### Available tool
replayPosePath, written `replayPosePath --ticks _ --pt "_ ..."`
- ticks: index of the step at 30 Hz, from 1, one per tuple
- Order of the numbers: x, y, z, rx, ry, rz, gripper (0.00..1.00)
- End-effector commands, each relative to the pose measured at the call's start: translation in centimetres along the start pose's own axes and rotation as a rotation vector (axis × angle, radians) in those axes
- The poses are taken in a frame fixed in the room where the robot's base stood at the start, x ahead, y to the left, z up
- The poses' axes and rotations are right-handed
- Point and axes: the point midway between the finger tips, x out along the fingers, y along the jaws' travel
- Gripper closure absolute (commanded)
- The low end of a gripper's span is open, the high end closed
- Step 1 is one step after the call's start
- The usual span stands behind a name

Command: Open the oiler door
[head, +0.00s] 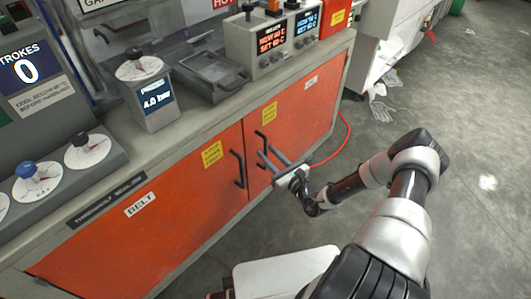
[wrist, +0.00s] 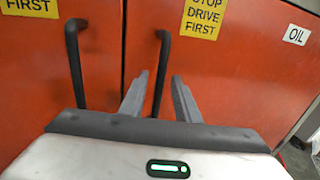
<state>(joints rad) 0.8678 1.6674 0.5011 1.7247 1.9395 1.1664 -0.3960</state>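The oiler door (head: 312,115) is the right orange door of the bench cabinet, with a white OIL label (wrist: 296,35) at its upper right. It looks shut. Its dark upright bar handle (head: 260,141) is near the door's left edge and also shows in the wrist view (wrist: 163,55). My gripper (head: 266,154) is open in front of this handle. In the wrist view, the handle appears between the two grey fingers (wrist: 160,76), with gaps on both sides. I cannot tell how deep the handle sits between them.
The left orange door (head: 190,195) has a similar handle (head: 238,168) close by on the left. Yellow notes mark both doors. The bench top (head: 195,118) above carries a gauge box and controllers. A red hose (head: 347,135) lies right of the cabinet. Grey floor (head: 470,200) is open further right.

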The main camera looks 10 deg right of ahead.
Motion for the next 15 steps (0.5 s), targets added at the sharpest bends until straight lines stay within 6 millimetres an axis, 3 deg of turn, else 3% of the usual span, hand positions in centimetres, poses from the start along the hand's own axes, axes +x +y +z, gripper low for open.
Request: replayPosePath --ticks 6,15 --pt "2.0 0.0 0.0 -0.001 0.0 0.001 0.71" --pt "2.3 0.0 0.0 0.0 0.001 0.001 0.71"
